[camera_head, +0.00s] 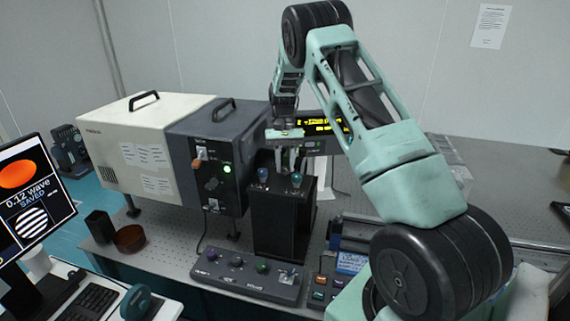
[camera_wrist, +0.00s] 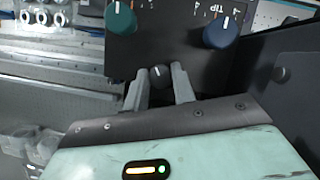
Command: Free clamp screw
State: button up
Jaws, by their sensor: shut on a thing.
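A small black knob with a white mark, seemingly the clamp screw (camera_wrist: 160,73), sits on a dark block (camera_wrist: 165,50) between a green knob (camera_wrist: 120,19) and a blue knob (camera_wrist: 221,32) in the wrist view. My gripper (camera_wrist: 161,80) has its two grey fingers shut on the black knob, one on each side. In the head view my gripper (camera_head: 290,158) points down at the top of the black block (camera_head: 280,225), and the black knob cannot be made out there. The blue knob (camera_head: 263,175) and the green knob (camera_head: 296,180) stand up in front of the fingers.
A dark grey instrument box (camera_head: 212,150) with a lit green lamp stands left of the block. A control box with knobs (camera_head: 245,275) lies in front. A lit yellow display (camera_head: 322,125) is behind my gripper. The perforated table (camera_head: 480,190) is mostly bare at right.

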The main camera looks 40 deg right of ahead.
jog(key=o, duration=1)
jog(key=shift+r, duration=0.1)
jog(key=b+v, duration=0.3)
jog(key=v, duration=1.4)
jog(key=shift+w, duration=0.15)
